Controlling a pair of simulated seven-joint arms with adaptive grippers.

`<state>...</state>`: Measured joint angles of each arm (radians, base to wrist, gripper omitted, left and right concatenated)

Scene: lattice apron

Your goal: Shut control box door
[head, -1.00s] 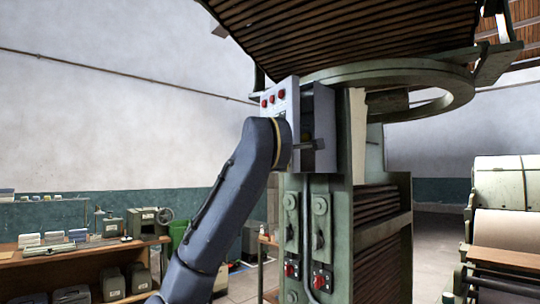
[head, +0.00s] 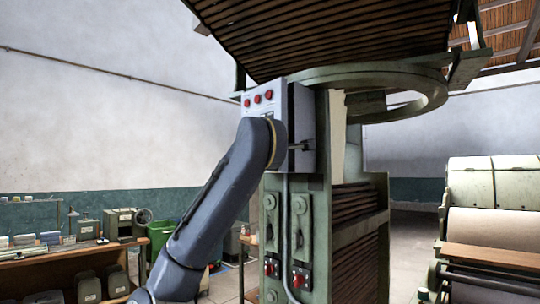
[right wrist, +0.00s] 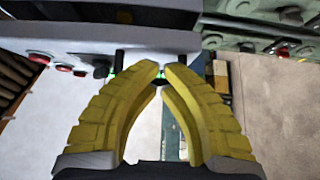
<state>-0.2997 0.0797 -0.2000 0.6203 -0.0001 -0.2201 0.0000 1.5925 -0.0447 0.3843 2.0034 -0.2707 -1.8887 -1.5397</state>
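The grey control box (head: 265,98) with red buttons is mounted on the green machine column in the head view. Contact cannot be told. My left gripper is not in view.
A round green ring frame (head: 400,80) and slatted hopper (head: 340,35) overhang the box. A conduit (head: 286,230) and red switches (head: 300,278) sit below it. A workbench (head: 70,255) stands at left, a roller machine (head: 490,220) at right.

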